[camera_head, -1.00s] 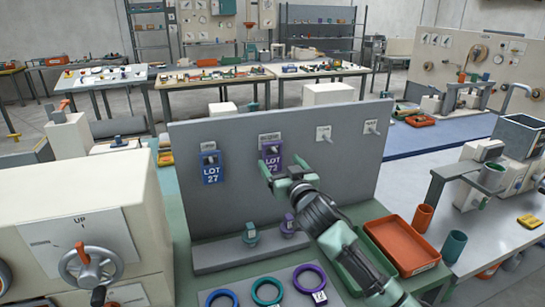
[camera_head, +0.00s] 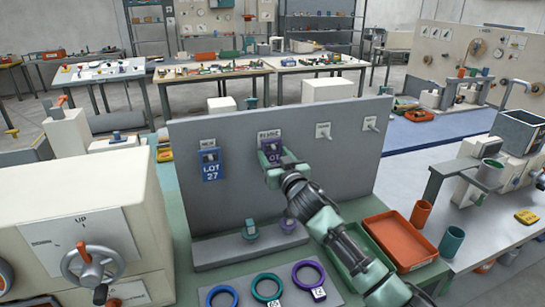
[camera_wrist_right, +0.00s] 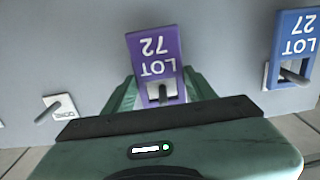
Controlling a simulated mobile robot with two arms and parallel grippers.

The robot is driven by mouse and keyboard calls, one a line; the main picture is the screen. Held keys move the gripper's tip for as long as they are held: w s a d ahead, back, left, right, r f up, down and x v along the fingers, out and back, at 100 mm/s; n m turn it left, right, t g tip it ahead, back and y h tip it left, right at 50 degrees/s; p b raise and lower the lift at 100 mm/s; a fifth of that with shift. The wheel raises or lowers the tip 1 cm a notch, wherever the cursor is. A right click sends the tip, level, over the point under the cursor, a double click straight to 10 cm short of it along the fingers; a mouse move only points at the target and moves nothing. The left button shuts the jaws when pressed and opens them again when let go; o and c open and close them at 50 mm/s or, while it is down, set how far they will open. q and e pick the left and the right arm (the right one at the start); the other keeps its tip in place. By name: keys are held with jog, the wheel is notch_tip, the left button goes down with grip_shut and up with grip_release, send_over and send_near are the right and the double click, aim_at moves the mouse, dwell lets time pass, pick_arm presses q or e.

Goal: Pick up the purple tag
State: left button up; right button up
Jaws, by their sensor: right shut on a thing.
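The purple tag (camera_head: 274,154) marked LOT hangs on the upright grey board, mostly behind my right gripper (camera_head: 268,160) in the head view. In the right wrist view the purple tag (camera_wrist_right: 155,50) appears upside down, with a peg through its slot. The green fingers of my right gripper (camera_wrist_right: 160,92) are on both sides of the tag, and it is shut on it. The tag is still at its peg. My left gripper is not in view.
A blue LOT 27 tag (camera_head: 211,167) hangs to the left. Two bare pegs (camera_head: 323,130) are to the right. Several rings (camera_head: 266,287) lie in front of the board. An orange tray (camera_head: 400,242) stands at the right.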

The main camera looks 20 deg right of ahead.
jog(key=shift+r+b, duration=0.3)
jog(key=shift+r, duration=0.25)
jog(key=shift+s+r, duration=0.1)
jog(key=shift+s, duration=0.1)
jog(key=s+b, duration=0.4)
jog(key=s, duration=1.3)
jog(key=shift+s+d, duration=0.3)
jog(key=shift+s, duration=0.05)
jog(key=shift+r, duration=0.15)
